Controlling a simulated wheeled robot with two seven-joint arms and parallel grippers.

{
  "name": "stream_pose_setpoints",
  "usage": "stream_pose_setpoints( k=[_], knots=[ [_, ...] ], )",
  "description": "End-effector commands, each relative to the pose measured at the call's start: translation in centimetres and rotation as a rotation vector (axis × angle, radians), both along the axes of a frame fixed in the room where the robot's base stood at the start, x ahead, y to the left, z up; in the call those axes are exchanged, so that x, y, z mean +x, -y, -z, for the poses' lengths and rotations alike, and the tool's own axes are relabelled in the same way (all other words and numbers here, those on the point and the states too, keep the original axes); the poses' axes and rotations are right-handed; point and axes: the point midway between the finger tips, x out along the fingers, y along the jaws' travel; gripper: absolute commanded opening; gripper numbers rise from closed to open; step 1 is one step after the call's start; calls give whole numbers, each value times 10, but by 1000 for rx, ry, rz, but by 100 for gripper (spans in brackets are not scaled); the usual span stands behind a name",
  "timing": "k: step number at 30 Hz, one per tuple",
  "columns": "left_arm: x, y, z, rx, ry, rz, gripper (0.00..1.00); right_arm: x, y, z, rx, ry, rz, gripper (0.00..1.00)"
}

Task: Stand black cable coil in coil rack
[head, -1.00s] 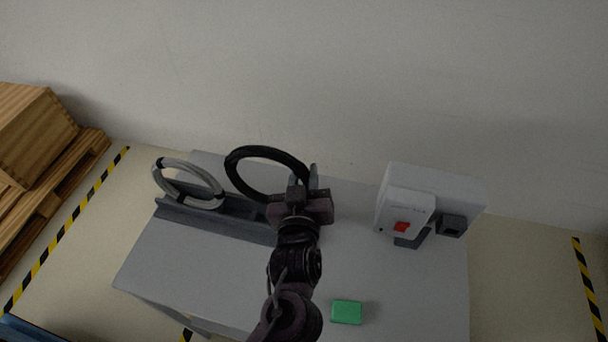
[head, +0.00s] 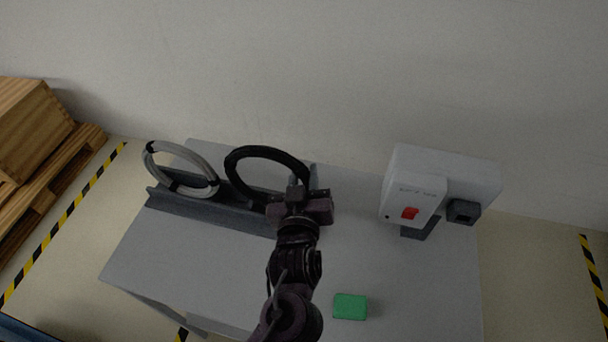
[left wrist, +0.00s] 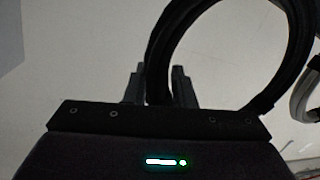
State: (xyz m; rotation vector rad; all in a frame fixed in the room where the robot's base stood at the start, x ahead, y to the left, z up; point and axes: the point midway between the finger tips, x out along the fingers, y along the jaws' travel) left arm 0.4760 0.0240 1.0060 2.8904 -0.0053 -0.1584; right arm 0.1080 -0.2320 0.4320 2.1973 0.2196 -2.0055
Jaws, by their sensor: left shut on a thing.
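The black cable coil (head: 243,153) is upright in the head view, to the right of the grey cable coil. It also shows in the left wrist view (left wrist: 153,62), its ring passing between the fingers. My left gripper (head: 304,186) is shut on the right side of the black coil's ring. The coil rack (head: 215,209) is a dark grey channel along the back left of the cart top. The black coil's lower edge is at or just above the rack's right part; my gripper hides the right end, so I cannot tell if it touches. My right gripper is not in view.
A grey cable coil (head: 151,168) stands in the rack's left part. A green block (head: 350,307) lies at the front of the grey cart top (head: 400,290). A white box with a red switch (head: 410,200) stands at the right. A wall is behind the cart.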

Motion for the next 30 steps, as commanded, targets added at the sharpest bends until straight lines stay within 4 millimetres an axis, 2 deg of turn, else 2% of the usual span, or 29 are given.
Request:
stream_pose_setpoints(
  k=[3, 18, 30],
  knots=[
    [0, 0, 9, 0, 3, 0, 0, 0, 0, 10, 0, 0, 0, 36],
    [0, 0, 34, 0, 2, 0, 0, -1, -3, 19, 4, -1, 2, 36],
    [0, 0, 37, 0, 2, 0, 0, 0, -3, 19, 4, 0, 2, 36]
  ],
)
